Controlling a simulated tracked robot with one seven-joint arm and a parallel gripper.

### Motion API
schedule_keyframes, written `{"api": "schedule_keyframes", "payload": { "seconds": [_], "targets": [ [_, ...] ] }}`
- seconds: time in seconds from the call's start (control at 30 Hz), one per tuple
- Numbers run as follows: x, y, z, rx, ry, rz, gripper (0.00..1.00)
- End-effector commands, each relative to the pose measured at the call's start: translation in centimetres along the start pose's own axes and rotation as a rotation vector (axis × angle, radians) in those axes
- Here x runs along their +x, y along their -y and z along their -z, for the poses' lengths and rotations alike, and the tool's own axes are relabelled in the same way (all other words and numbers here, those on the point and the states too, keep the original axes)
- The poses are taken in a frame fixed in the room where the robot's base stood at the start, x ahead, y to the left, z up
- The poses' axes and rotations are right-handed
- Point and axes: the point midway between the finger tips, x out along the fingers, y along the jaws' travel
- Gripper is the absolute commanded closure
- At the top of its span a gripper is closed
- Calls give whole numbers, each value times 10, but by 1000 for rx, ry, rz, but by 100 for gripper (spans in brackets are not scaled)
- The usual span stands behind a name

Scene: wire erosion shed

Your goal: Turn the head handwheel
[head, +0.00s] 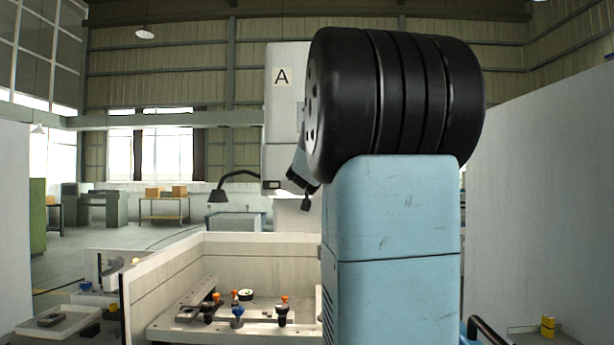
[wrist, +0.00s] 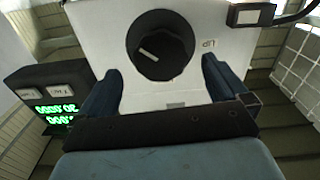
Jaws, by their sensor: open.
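The head handwheel shows in the wrist view as a round black knob (wrist: 160,45) with a white pointer line, on a white panel. My gripper (wrist: 160,68) is open, with its two blue fingers apart below the knob, one toward each side. The knob lies beyond the fingertips, and nothing is between the fingers but the panel. In the head view, the white machine head (head: 283,110) marked "A" stands behind my arm. My arm hides the knob there, and only a small part of the arm's end shows beside the machine head.
A dark readout box (wrist: 48,97) with green digits is left of the fingers in the wrist view. A small dark-framed box (wrist: 251,14) sits upper right. In the head view, a pale open tank (head: 190,270) holds clamps and fixtures. A grey wall (head: 540,190) stands at right.

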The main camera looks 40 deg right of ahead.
Motion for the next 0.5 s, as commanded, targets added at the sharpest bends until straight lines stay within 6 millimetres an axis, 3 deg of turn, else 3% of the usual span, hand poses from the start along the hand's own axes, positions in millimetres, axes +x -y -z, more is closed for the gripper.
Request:
{"api": "schedule_keyframes", "payload": {
  "seconds": [0.23,0.5],
  "targets": [
    [38,0,-1,1,1,0,0],
    [60,0,0,0,0,0,0]
  ]
}}
